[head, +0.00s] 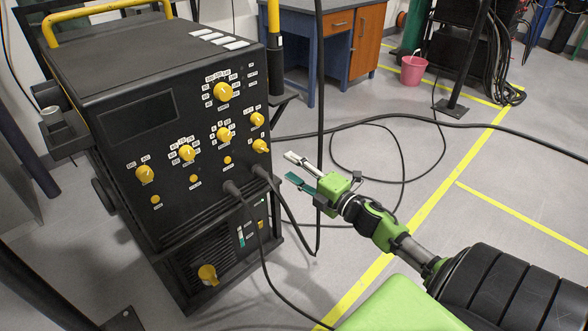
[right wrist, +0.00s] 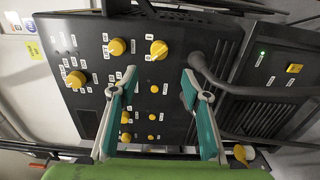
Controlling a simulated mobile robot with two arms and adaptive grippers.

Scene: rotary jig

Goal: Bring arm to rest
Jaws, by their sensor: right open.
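My right gripper (head: 296,170) is to the right of the black welding machine (head: 122,107) in the head view, apart from its front panel. Its fingers are spread and nothing is between them. In the right wrist view the two teal-and-grey fingers of the right gripper (right wrist: 158,85) stand apart, with the machine's panel (right wrist: 150,65) and its yellow knobs behind them. One yellow knob (right wrist: 159,50) shows between the fingertips. My left gripper is not in either view.
Black cables (head: 266,255) run from the machine's front down to the floor. More cable loops lie on the grey floor around yellow lines (head: 440,196). A blue desk with a wooden cabinet (head: 366,45) and a pink bucket (head: 413,70) stand at the back.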

